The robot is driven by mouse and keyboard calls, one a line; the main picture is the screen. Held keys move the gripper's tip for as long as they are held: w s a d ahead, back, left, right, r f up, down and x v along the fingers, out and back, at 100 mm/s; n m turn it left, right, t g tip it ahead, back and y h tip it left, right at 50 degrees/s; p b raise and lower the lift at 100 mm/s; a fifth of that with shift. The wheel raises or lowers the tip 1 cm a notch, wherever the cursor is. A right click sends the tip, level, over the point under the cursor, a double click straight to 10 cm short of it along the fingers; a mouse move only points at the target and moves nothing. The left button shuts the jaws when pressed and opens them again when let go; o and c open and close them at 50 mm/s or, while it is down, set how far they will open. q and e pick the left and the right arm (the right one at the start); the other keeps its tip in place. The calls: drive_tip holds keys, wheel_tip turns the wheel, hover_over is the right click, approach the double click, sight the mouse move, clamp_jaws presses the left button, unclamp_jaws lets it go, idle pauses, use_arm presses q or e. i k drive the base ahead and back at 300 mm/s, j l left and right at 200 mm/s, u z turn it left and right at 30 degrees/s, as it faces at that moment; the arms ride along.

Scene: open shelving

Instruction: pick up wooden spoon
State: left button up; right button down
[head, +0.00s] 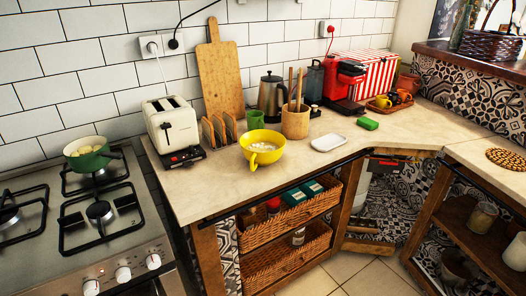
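A wooden utensil pot (295,123) stands on the counter, right of the middle of the head view. Two upright wooden handles (299,88) stick out of it. Their lower ends are hidden inside the pot, and I cannot tell which, if either, is the wooden spoon. No other spoon is clearly visible. Neither of my grippers is in view.
A yellow bowl (262,146) and a white dish (328,142) stand in front of the pot. A kettle (271,97), green cup (255,119), toaster (171,124) and red coffee machine (344,81) are nearby. The counter's front edge (250,194) is mostly clear.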

sight(301, 73)
drive_tip(key=i+l+u, duration=0.15)
drive_tip(key=u, duration=0.6)
drive_tip(key=i+l+u, duration=0.2)
drive_tip(key=l+u, duration=0.2)
drive_tip(key=l, duration=0.5)
drive_tip(key=l+u, duration=0.4)
drive_tip(key=l, duration=0.55)
drive_tip(key=i, duration=0.05)
